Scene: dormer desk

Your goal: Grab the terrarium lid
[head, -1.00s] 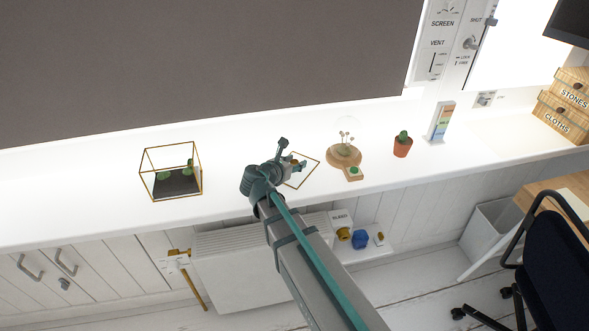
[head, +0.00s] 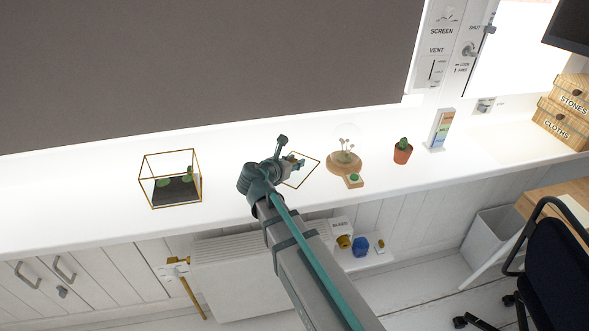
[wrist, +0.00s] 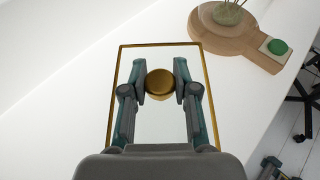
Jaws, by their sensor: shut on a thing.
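The terrarium lid (head: 303,172) is a thin gold-framed glass pane with a round gold knob (wrist: 159,83). My gripper (wrist: 160,88) is shut on this knob, one finger on each side. The pane lies below the fingers in the wrist view, its lower edge hidden by my gripper. In the head view my gripper (head: 287,163) is at the lid's left side and partly covers it. I cannot tell how high the lid is above the white sill. The terrarium (head: 158,207), a gold-framed glass box with dark soil and green cacti, stands to the left.
Right of the lid stands a round wooden base (head: 344,166) under a clear dome, with a green button block (head: 353,181) in front. A potted cactus (head: 403,153) and a colour-striped stand (head: 439,132) are further right. The white sill (head: 225,178) is clear between terrarium and gripper.

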